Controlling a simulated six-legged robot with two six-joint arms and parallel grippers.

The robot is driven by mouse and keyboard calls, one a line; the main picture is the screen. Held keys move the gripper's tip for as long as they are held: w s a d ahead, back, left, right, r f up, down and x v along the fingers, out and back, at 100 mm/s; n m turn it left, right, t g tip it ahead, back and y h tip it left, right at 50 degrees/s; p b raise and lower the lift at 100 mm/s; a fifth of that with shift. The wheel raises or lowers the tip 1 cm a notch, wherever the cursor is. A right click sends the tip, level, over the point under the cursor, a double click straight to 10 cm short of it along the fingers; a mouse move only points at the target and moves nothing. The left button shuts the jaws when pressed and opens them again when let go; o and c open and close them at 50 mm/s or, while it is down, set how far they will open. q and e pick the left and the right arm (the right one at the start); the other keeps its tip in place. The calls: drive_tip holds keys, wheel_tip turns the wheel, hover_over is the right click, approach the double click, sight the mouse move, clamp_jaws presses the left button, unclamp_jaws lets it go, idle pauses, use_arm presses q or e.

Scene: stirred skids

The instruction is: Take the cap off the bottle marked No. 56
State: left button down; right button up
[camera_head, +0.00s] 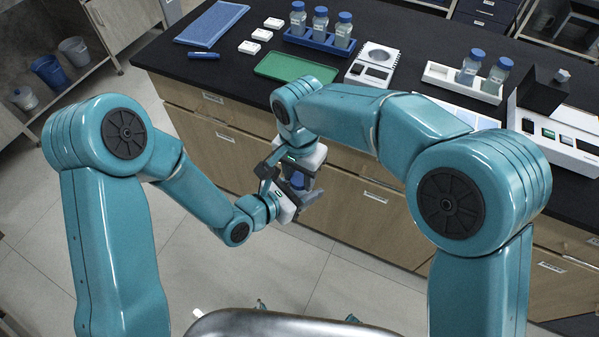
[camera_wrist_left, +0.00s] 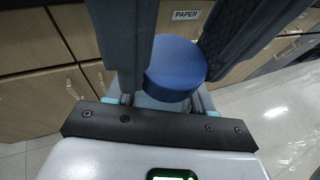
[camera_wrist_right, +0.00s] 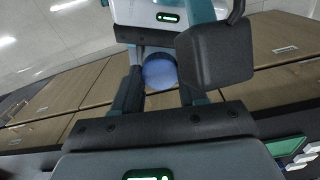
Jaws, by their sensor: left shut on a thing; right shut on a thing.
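My two grippers meet in front of the bench drawers. The right gripper (camera_head: 303,178) comes from above and is shut on a blue cap (camera_wrist_left: 176,68). The cap also shows as a pale blue disc in the right wrist view (camera_wrist_right: 160,72). My left gripper (camera_head: 297,200) is below it, shut on the bottle (camera_wrist_left: 160,102), of which only a pale sliver shows beneath the cap. The fingers hide most of the bottle. No number is readable, and I cannot tell whether there is a gap between cap and bottle.
On the black bench (camera_head: 225,72), a blue rack (camera_head: 318,43) holds several blue-capped bottles, and a white rack (camera_head: 440,77) holds two more. A green tray (camera_head: 297,67), a scale (camera_head: 374,62) and a blue mat (camera_head: 212,23) lie there too. Drawer fronts stand close behind my grippers.

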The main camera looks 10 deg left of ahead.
drive_tip(key=o, duration=1.2)
drive_tip(key=shift+c, duration=0.2)
drive_tip(key=shift+r, duration=0.1)
wheel_tip(320, 180, up, 4)
drive_tip(key=shift+r, duration=0.25)
drive_tip(key=shift+c, duration=0.4)
wheel_tip(320, 180, up, 3)
drive_tip(key=m, duration=0.3)
wheel_tip(320, 180, down, 8)
drive_tip(key=shift+r, duration=0.15)
